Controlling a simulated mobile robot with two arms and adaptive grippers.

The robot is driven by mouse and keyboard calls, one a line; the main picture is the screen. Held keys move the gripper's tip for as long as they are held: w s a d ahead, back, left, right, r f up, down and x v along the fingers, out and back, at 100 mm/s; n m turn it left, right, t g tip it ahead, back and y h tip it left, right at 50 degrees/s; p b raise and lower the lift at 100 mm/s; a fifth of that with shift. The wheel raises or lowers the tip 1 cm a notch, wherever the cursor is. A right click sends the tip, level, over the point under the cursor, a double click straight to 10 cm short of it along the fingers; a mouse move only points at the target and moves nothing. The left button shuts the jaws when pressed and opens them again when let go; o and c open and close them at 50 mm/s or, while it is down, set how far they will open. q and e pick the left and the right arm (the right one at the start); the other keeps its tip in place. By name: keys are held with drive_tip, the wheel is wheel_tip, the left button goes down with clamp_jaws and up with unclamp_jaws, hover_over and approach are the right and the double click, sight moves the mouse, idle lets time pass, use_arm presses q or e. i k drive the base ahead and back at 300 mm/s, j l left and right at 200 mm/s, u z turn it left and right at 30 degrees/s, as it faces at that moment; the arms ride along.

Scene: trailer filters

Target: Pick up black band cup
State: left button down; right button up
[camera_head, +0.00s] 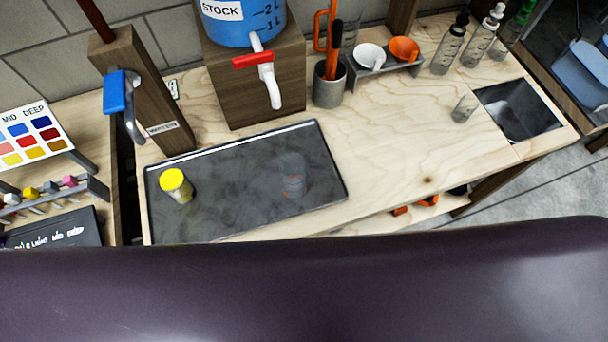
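A clear, greyish cup (293,176) stands upright on the dark tray (236,200), right of the tray's middle. It has a faint reddish tint near its base. I cannot make out a black band on it. A second small clear cup (464,108) stands on the wooden counter (405,148) at the right, beside the sink. No black band can be made out on that one either. A yellow-topped container (176,186) stands at the tray's left end. Neither of my grippers is in view.
A blue stock tank (240,22) with a red-handled white tap (265,75) stands behind the tray. A grey tool cup (329,85), a rack with white and orange cups (385,67) and bottles (449,45) line the back. A sink (517,110) is at right. The lower view is blocked.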

sight(171, 180)
drive_tip(key=k+j+u, duration=0.1)
drive_tip(key=u, duration=0.9)
